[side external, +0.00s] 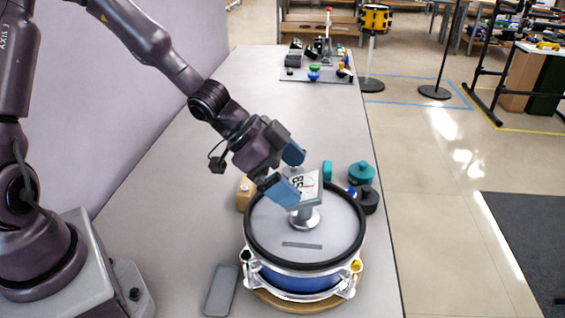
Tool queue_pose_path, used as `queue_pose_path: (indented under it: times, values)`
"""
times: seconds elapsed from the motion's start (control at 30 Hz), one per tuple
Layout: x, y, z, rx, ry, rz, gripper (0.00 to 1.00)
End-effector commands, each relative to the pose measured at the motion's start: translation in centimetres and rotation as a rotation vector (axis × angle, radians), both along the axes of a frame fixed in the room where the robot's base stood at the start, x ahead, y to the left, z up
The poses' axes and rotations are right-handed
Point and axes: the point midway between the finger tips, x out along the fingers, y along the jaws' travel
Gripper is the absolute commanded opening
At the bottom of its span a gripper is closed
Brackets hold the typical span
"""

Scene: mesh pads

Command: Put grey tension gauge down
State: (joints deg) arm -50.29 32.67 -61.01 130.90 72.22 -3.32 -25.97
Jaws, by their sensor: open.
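A tension gauge (306,189) with a white square dial face and a silver round foot stands on the head of a mesh pad drum (338,235). The drum has a black hoop, a blue shell and silver lugs. My gripper (293,171) has blue fingers and is open. One finger is left of the gauge's dial and the other is above and behind it. The gauge's foot appears to rest on the drum head. Part of the gauge's upper edge is close to the fingers, and I cannot tell whether they touch it.
A grey tray (221,290) lies left of the drum. A wooden block (244,194), a teal container (361,173) and a black container (369,200) stand behind the drum. The middle table is clear.

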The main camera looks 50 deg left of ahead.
Motion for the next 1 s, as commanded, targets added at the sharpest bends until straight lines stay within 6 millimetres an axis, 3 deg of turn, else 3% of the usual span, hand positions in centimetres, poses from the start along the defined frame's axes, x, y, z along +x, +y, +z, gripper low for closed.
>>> queue_pose_path:
  times: [0.47, 0.67, 0.83, 0.93, 1.0]
  values:
    - [-0.7, 1.0, 1.5, 0.001, -0.013, 0.004, 1.00]
    - [-1.1, 1.7, 0.5, 0.080, 0.021, 0.026, 1.00]
    - [-2.9, 5.6, -1.0, 0.363, 0.119, 0.157, 1.00]
    - [-4.4, 8.8, 0.5, 0.536, 0.157, 0.295, 1.00]
    - [-5.6, 10.6, 2.5, 0.616, 0.169, 0.403, 1.00]
